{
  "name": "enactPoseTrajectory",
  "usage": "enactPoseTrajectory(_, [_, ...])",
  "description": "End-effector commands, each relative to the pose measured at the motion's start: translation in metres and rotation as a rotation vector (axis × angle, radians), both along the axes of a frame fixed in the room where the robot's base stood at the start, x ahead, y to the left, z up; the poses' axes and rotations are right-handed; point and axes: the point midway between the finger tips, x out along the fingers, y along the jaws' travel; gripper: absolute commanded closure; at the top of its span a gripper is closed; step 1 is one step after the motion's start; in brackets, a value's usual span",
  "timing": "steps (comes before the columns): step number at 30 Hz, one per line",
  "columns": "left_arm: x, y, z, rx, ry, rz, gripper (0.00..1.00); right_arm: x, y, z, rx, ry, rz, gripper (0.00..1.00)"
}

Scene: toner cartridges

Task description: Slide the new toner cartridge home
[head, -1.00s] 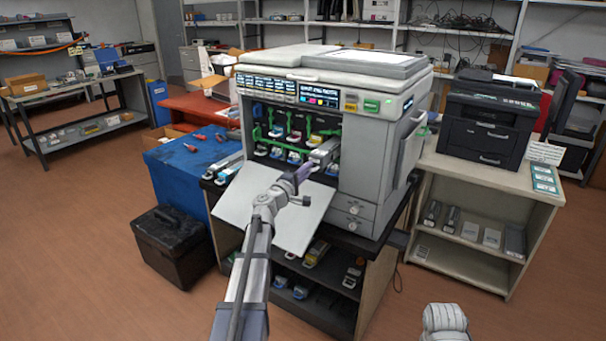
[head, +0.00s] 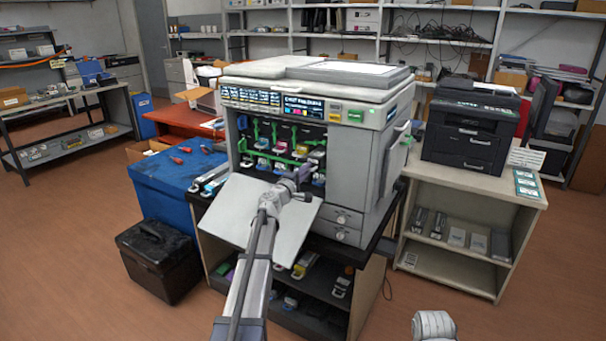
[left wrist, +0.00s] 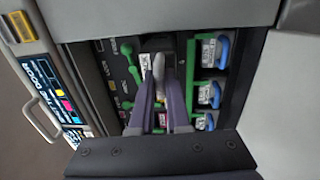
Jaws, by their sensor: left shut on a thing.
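The multifunction printer (head: 365,160) stands with its front door (head: 245,215) folded down and its cartridge bay (head: 270,140) open. My left gripper (head: 300,178) is at the right part of the bay, above the door. In the left wrist view, the purple fingers of my left gripper (left wrist: 161,108) are closed around the grey end of the toner cartridge (left wrist: 158,68), which points into a dark slot. The fingers hide part of it, and its depth in the slot is hard to tell. My right gripper is not in view.
Blue-handled cartridges (left wrist: 210,95) fill the slots on the right in the wrist view, and a green lever (left wrist: 128,55) is on the left. A blue table (head: 175,185) with several red tools stands left of the printer. A black printer (head: 470,130) is at right.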

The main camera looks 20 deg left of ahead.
Motion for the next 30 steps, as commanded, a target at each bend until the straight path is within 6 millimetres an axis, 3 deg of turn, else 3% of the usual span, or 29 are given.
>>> enactPoseTrajectory(18, [0.056, -0.004, 0.0, -0.001, 0.0, -0.001, 1.0, 0.0, 0.0, 0.0, 0.0, 0.0, 0.0, 0.0])
enactPoseTrajectory(30, [0.061, -0.005, 0.0, -0.001, 0.0, -0.001, 1.0, 0.0, 0.0, 0.0, 0.0, 0.0, 0.0, 0.0])
